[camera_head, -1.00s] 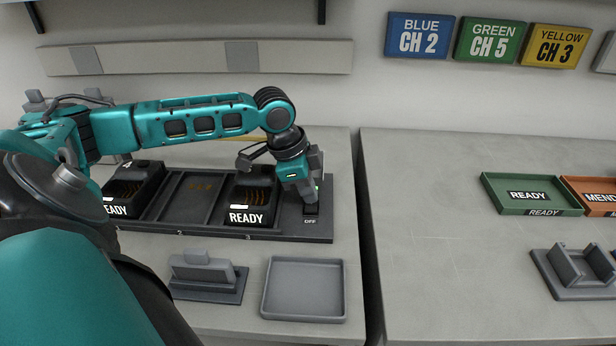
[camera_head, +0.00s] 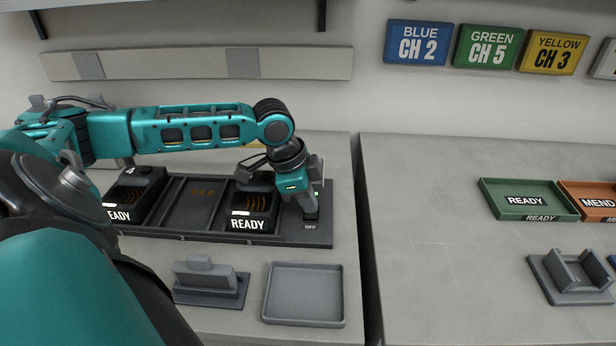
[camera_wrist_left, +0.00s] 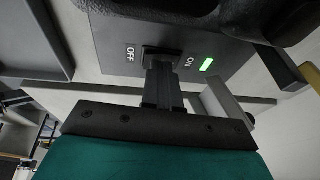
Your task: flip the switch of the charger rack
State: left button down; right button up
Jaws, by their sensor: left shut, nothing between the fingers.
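The charger rack (camera_head: 188,238) is a dark tray on the left counter, with charger units in it marked READY. Its switch panel is at the right end, and the wrist view shows the dark switch (camera_wrist_left: 163,51) between the OFF and ON labels. A green light (camera_wrist_left: 207,64) is lit beside ON. My left gripper (camera_head: 311,213) is shut and empty, pointing down at the switch. In the left wrist view its fingertips (camera_wrist_left: 162,68) are at the switch, touching or very close. They partly hide it, so I cannot tell its position. My right gripper is not in view.
A grey tray (camera_head: 304,321) and a grey holder (camera_head: 211,292) sit in front of the rack. A gap separates the left and right counters. The right counter holds a green READY tray (camera_head: 487,188), an orange MEND tray (camera_head: 575,183) and a grey cradle (camera_head: 540,267). Its middle is clear.

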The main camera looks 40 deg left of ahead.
pick_arm(q)
jog(key=shift+r+p, duration=0.6)
jog(key=shift+p, duration=0.1)
notch_tip(320, 180, up, 3)
jog(key=p, duration=0.4)
jog(key=shift+r+p, duration=0.1)
jog(key=shift+p, duration=0.3)
jog(key=a+r, duration=0.3)
jog(key=r, duration=0.6)
jog(key=shift+s+p, duration=0.4)
jog(key=shift+p, duration=0.05)
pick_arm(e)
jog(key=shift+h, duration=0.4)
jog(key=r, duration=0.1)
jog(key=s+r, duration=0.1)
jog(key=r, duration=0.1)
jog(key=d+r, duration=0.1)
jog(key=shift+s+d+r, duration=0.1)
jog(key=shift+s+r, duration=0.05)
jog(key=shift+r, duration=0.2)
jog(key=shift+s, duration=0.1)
